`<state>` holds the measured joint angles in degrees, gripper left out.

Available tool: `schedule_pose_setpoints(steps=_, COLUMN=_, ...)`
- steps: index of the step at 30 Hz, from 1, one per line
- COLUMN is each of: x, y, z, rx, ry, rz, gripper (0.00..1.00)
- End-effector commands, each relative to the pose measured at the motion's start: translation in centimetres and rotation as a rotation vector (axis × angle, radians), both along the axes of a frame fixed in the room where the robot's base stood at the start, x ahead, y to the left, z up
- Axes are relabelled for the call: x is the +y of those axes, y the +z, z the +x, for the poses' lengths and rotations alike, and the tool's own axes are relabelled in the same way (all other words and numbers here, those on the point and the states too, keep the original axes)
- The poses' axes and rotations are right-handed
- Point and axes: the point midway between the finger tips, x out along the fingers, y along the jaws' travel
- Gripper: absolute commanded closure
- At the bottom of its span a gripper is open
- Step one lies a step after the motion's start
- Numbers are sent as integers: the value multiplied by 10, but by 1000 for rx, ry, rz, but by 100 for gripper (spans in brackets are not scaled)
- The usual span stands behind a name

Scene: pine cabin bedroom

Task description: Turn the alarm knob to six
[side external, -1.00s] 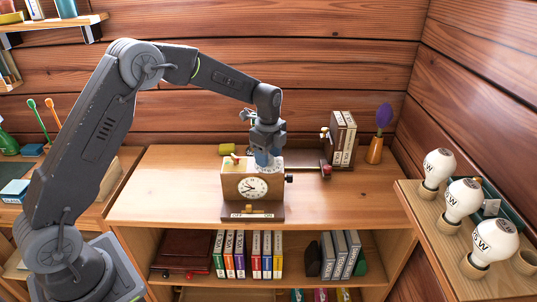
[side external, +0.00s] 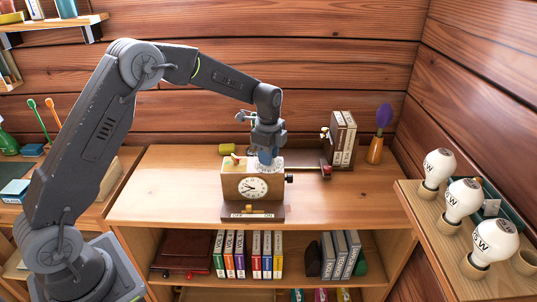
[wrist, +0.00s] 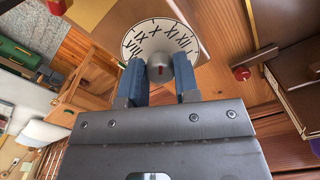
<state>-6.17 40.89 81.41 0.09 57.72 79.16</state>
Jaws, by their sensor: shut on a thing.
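A wooden alarm clock (side external: 236,190) with a white face stands upright on the shelf top. A white dial (wrist: 146,36) with black Roman numerals lies on its top. A grey alarm knob (wrist: 158,59) with a red mark sits at the dial's middle. My gripper (side external: 266,158) is above the clock, pointing down. In the wrist view, my gripper's (wrist: 161,80) blue fingers are shut on the knob, one on each side. The red mark faces the gripper body, which hides that part of the dial, so I cannot read its numeral.
A dark book stand (side external: 343,140) and an orange vase (side external: 375,150) with a purple flower stand behind right. Bulb-shaped objects (side external: 463,200) stand on the right shelf. Several books (side external: 265,255) fill the shelf below.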

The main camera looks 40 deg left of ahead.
Motion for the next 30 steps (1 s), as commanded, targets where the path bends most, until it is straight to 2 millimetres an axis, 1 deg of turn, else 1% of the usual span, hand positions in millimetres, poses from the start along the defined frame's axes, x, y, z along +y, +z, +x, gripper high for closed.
schedule_pose_setpoints(steps=30, x=-2, y=0, z=0, rx=-3, ry=947, rz=-3, gripper=95)
